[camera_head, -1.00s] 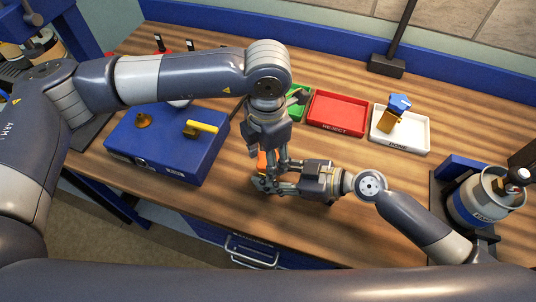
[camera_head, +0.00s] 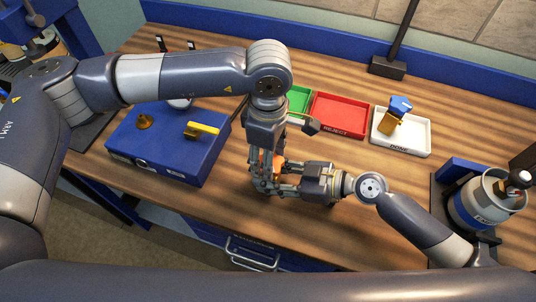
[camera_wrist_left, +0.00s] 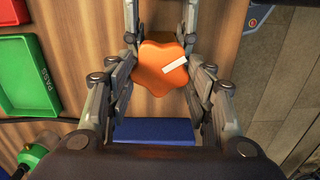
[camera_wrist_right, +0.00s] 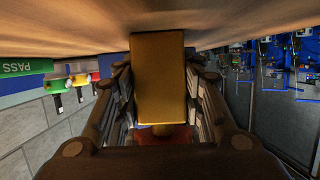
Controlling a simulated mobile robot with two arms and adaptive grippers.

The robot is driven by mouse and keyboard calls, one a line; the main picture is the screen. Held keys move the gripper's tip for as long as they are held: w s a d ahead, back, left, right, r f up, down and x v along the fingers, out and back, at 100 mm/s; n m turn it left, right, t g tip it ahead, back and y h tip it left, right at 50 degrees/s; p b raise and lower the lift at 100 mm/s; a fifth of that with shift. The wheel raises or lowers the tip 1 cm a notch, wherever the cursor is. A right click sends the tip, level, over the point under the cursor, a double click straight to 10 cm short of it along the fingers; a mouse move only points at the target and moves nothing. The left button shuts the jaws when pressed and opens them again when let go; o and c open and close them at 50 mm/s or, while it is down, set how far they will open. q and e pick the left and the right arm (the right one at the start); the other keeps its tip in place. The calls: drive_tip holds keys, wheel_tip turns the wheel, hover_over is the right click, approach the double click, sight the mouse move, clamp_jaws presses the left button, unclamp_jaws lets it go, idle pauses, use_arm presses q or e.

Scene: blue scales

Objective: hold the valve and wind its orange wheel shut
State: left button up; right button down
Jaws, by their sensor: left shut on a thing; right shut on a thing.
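The valve's orange wheel (camera_wrist_left: 160,68) shows from above in the left wrist view, lobed, with a white bar mark pointing to the upper right. My left gripper (camera_head: 268,162) comes down from above and is shut on the wheel, a finger on each side. The valve's brass body (camera_wrist_right: 160,80) fills the middle of the right wrist view, between the fingers of my right gripper (camera_head: 266,184), which is shut on it from the right. In the head view the orange wheel (camera_head: 266,160) shows only partly, and the grippers hide the body.
A blue box (camera_head: 160,150) with a yellow lever stands left. Green (camera_head: 297,99), red (camera_head: 350,102) and white (camera_head: 415,149) trays line the back. The white one holds a valve with a blue wheel (camera_head: 401,103). A grey-and-blue canister (camera_head: 478,203) stands right.

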use_arm(q)
drive_tip(key=m, duration=0.6)
drive_tip(key=shift+w, duration=0.2)
drive_tip(key=shift+m, duration=0.4)
drive_tip(key=o, duration=1.1)
drive_tip(key=shift+c, duration=0.2)
wheel_tip(320, 180, up, 12)
use_arm(e)
drive_tip(key=c, duration=1)
unclamp_jaws()
drive_tip(key=shift+o, duration=0.2)
